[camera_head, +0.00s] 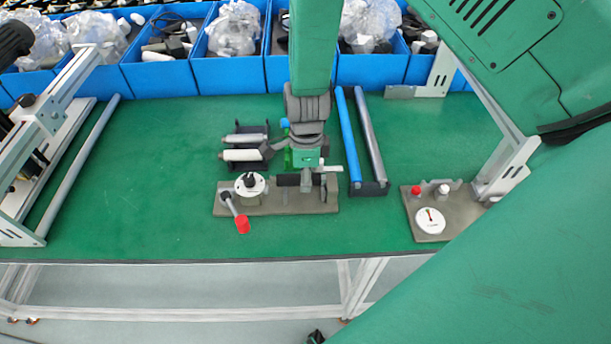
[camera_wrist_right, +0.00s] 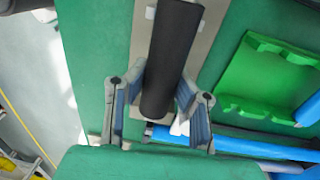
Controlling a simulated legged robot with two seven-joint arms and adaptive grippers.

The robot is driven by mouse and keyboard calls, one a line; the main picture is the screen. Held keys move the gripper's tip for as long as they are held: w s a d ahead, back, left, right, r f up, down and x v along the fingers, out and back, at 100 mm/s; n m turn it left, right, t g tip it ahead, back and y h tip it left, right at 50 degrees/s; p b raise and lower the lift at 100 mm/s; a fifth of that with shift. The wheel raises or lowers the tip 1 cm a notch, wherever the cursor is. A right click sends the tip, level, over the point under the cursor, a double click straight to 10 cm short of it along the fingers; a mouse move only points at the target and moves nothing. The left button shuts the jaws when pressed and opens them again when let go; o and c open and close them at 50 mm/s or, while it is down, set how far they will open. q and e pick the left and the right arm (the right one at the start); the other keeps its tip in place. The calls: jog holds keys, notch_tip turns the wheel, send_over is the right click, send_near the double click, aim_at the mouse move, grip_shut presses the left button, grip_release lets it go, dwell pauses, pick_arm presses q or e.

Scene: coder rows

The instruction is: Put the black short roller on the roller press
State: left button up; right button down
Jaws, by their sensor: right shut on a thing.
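The roller press (camera_head: 262,205) is a grey-brown base plate with a white dial and a red-knobbed crank at its left, on the green table. My right gripper (camera_head: 306,165) reaches down from the top of the head view over the plate's right part. It is shut on the black short roller (camera_head: 288,180). In the right wrist view the roller (camera_wrist_right: 172,60) lies lengthwise between the fingers of the gripper (camera_wrist_right: 160,92), over the grey plate (camera_wrist_right: 207,45). I cannot tell whether the roller touches its seat. My left gripper is out of view.
A rack with white rollers (camera_head: 245,154) stands behind the press. Blue (camera_head: 348,135) and grey long rollers stand to its right. A gauge plate (camera_head: 431,220) is farther right, and a metal frame (camera_head: 72,165) is at left. Blue bins (camera_head: 160,77) line the back.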

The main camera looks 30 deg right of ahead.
aim_at(306, 196)
jog(key=shift+f, duration=0.2)
jog(key=shift+f+b, duration=0.35)
jog(key=shift+f, duration=0.3)
dwell(0.3)
jog(key=shift+f, duration=0.3)
jog(key=shift+f, duration=0.15)
dwell(0.3)
jog(key=shift+f, duration=0.3)
jog(key=shift+f, duration=0.1)
dwell(0.4)
